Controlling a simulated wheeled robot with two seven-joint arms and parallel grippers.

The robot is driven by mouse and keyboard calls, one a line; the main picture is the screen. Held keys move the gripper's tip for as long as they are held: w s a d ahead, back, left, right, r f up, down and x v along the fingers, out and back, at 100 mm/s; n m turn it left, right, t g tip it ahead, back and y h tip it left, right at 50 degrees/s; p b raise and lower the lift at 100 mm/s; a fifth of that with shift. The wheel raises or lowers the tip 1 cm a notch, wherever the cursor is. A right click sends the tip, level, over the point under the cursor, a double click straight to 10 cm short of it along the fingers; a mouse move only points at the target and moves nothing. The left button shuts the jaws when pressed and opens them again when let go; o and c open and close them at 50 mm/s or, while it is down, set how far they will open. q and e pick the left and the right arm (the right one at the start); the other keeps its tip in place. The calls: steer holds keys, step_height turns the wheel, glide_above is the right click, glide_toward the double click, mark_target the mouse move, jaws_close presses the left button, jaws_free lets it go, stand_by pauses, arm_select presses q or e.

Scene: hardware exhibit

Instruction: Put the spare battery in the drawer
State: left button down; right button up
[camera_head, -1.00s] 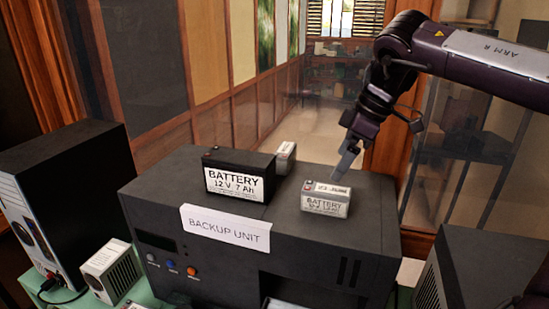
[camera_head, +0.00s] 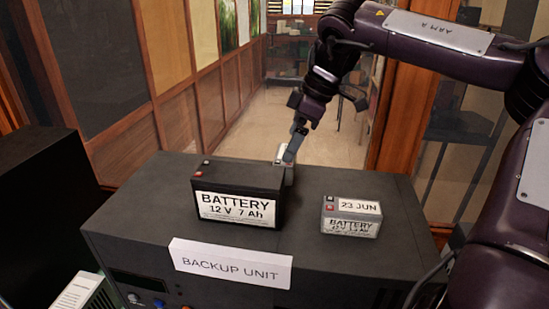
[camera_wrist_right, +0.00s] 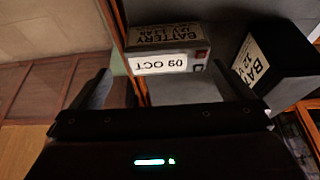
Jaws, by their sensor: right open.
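A small grey battery dated 23 JUN (camera_head: 351,217) sits on the right of the backup unit's top. A second small grey battery (camera_head: 290,172) stands behind the large black battery (camera_head: 238,190), mostly hidden by it. The right wrist view shows this one with a 09 OCT label (camera_wrist_right: 167,50) and the black battery (camera_wrist_right: 278,68) to its right. My right gripper (camera_head: 289,155) is at this far battery in the head view. In the right wrist view the gripper (camera_wrist_right: 170,90) is open and empty, its fingers spread below the 09 OCT battery. No drawer is clearly visible. My left gripper is out of view.
The dark backup unit (camera_head: 130,222) carries all three batteries, with bare top between the black battery and the 23 JUN one.

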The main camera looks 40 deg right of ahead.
steer(key=shift+s+a+f+p, duration=0.3)
steer(key=shift+s+f+p, duration=0.2)
steer(key=shift+s, duration=0.1)
steer(key=p+x, duration=0.1)
steer(key=x, duration=0.1)
steer(key=shift+a+f+p, duration=0.15)
steer(key=shift+f+p, duration=0.05)
steer(key=shift+p, duration=0.1)
steer(key=shift+w+a+f, duration=0.15)
steer(key=shift+w+f, duration=0.65)
steer(key=shift+f, duration=0.2)
steer(key=shift+s, duration=0.15)
steer(key=shift+c, duration=0.3)
steer(key=shift+s, duration=0.1)
steer(key=shift+c, duration=1.1)
steer(key=c, duration=0.7)
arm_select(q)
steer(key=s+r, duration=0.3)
arm_select(e)
steer(key=c, duration=0.3)
steer(key=shift+r, duration=0.1)
steer(key=shift+c, duration=0.2)
